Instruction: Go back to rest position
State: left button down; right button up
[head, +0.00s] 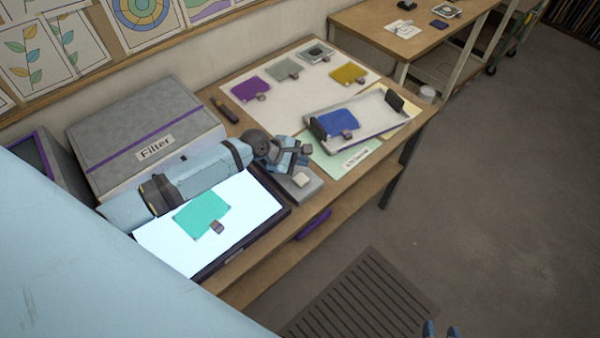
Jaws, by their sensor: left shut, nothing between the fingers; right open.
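My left arm reaches in from the left, over the bright light panel (165,245). My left gripper (300,153) is shut with nothing in it, above or beside a small grey block-like stand (300,186) at the table's front edge; I cannot tell if they touch. A teal glass piece (202,214) with a small clip lies on the light panel. A blue piece (337,122) lies in the grey tray (372,117).
A grey filter box (145,125) stands behind my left arm. A white board (262,110) holds purple, grey and yellow pieces. A green labelled card (345,160) lies by the tray. A slatted floor mat (360,300) and open floor (500,190) lie in front.

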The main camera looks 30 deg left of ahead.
dwell(0.3)
pick_arm(q)
jog(key=shift+s+d+f, duration=0.1)
jog(key=shift+s+d, duration=0.05)
jog(key=shift+s, duration=0.05)
jog(key=s+d+f+m+t+y, duration=0.1)
jog(key=s+d+f+m+t, duration=0.1)
jog(key=s+m, duration=0.8)
jog(key=s+d+f+m+t+y, duration=0.1)
jog(key=s+d+m, duration=0.3)
jog(key=s+m, duration=0.6)
jog(key=s+t+y, duration=0.1)
jog(key=s, duration=0.2)
jog(key=shift+d+f+m+y, duration=0.25)
jog(key=shift+f+m+y, duration=0.05)
jog(key=shift+f, duration=0.1)
jog(key=shift+s, duration=0.15)
